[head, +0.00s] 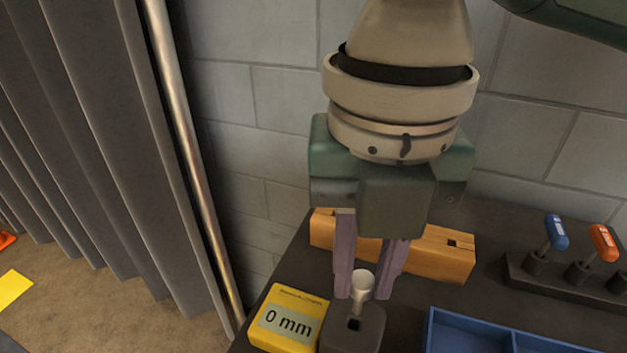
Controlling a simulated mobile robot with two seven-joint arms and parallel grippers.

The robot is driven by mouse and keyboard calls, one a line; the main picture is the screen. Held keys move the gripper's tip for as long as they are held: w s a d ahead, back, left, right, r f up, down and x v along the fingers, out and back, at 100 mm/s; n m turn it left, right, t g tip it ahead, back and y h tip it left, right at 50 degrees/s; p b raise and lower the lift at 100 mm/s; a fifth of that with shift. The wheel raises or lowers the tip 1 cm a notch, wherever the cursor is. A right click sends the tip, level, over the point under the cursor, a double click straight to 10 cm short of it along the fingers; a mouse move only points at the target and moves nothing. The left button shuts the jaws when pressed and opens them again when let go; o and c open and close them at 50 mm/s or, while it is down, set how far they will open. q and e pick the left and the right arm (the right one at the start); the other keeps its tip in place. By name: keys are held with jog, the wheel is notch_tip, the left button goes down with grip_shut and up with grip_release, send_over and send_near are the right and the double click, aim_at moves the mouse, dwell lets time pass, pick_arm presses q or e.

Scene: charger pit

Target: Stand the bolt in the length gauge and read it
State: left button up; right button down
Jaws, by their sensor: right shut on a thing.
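The bolt (362,287) is a small light-metal piece with a round head. My right gripper (368,291) comes down from above and is shut on it. The bolt is above a dark grey block with a small square hole (353,325). Whether its lower end touches the block is hard to tell. The yellow length gauge (288,317) stands beside the block on the left, and its display reads 0 mm. My left gripper does not show.
A wooden block (440,253) with a hole stands behind the gripper. A dark rack (560,288) with blue-handled (556,231) and orange-handled (604,242) tools is at the right. A blue tray (470,332) is at the front right. A metal pole (190,150) and grey curtain (80,130) are left.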

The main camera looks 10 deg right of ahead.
aim_at(360, 294)
jog(key=shift+r, duration=0.1)
dwell(0.3)
jog(key=shift+p, duration=0.5)
jog(key=shift+f+b, duration=1.55)
jog(key=shift+f, duration=1.25)
dwell(0.7)
jog(key=c, duration=0.6)
grip_release()
jog(key=shift+c, duration=0.2)
notch_tip(360, 294, up, 10)
jog(key=shift+f+p, duration=0.1)
jog(key=shift+p, duration=0.95)
